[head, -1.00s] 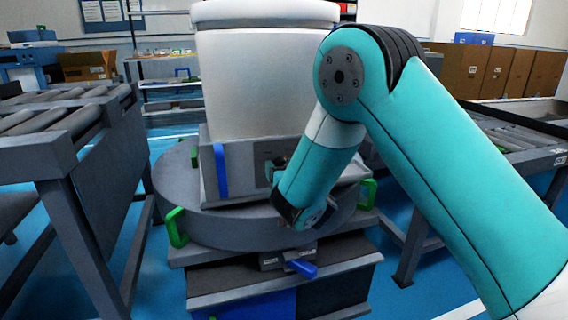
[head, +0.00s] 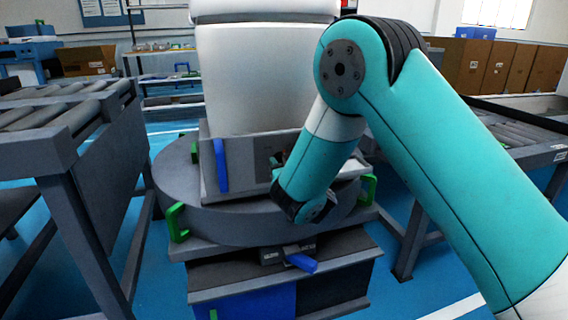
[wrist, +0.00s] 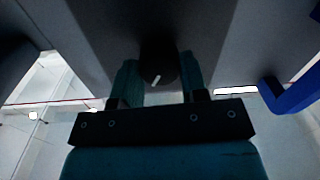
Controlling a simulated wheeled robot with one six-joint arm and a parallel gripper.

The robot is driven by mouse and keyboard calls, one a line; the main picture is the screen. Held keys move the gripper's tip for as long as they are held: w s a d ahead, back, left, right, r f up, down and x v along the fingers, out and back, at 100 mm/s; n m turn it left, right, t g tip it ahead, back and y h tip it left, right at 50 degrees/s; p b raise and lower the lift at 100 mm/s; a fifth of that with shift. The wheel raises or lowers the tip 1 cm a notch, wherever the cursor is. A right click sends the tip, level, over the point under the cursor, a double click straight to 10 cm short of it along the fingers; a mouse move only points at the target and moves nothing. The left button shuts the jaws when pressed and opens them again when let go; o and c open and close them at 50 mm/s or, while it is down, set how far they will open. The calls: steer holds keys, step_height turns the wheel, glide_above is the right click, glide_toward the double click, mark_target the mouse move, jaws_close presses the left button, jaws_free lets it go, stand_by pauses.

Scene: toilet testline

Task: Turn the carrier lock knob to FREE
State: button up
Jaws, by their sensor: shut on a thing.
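The carrier lock knob (wrist: 157,66) is a dark round knob with a white pointer mark, seen in the wrist view. The mark slants slightly, its top leaning right. My gripper (wrist: 160,84) has its two teal fingers on either side of the knob and is shut on it. In the head view my arm hides the knob and most of the gripper. The carrier (head: 243,160) is a grey block with a blue handle (head: 221,166), under a white toilet (head: 255,80). I cannot read any FREE label.
The carrier sits on a round grey turntable (head: 225,222) with green handles (head: 177,222). A blue lever (head: 301,262) sticks out below it. Roller conveyors stand at left (head: 60,125) and right (head: 510,135). Blue floor shows between them.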

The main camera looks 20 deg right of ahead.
steer(key=n+p, duration=0.1)
steer(key=n, duration=0.5)
steer(key=n+p, duration=0.2)
steer(key=n, duration=0.5)
steer(key=shift+a+g, duration=0.2)
steer(key=shift+g, duration=0.1)
stand_by(0.4)
steer(key=o, duration=0.9)
steer(key=shift+h, duration=0.3)
steer(key=shift+o, duration=0.2)
